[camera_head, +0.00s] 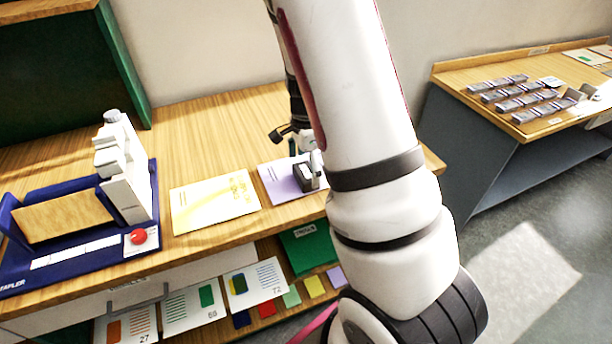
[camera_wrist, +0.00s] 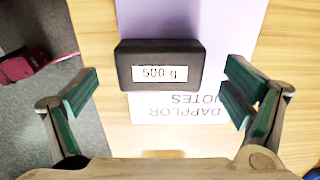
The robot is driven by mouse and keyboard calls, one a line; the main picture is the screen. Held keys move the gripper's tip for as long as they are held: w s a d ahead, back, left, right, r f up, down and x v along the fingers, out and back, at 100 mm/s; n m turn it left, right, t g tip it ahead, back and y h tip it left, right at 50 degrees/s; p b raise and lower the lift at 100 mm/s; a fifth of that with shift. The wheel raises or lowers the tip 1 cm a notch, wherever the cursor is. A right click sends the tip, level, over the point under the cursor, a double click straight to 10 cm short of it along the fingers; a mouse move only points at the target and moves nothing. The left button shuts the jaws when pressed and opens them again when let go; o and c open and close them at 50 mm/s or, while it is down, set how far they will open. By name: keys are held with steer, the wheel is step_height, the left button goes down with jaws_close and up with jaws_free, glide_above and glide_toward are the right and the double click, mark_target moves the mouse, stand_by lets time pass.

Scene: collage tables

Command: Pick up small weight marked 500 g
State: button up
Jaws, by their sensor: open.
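The small weight (camera_wrist: 160,66) is a dark block with a white label reading "500 g". In the wrist view it lies on a purple sheet (camera_wrist: 185,20) with printed text, on the wooden table (camera_wrist: 95,25). My gripper (camera_wrist: 163,90) is open, with one green-padded finger to the left of the weight and one to the right, both apart from it. In the head view the weight (camera_head: 303,177) shows as a dark block on the purple sheet (camera_head: 278,182), partly hidden by my gripper and arm.
A yellow sheet (camera_head: 213,203) lies left of the purple one. A blue stapler tray (camera_head: 80,258) with a white device (camera_head: 124,175) and red button (camera_head: 138,236) stands further left. A lower shelf holds cards (camera_head: 255,284). Another table (camera_head: 460,75) with several grey strips is at right.

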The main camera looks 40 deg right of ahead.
steer(key=shift+f, duration=1.1)
steer(key=c, duration=1.7)
steer(key=shift+c, duration=0.9)
steer(key=shift+r, duration=0.15)
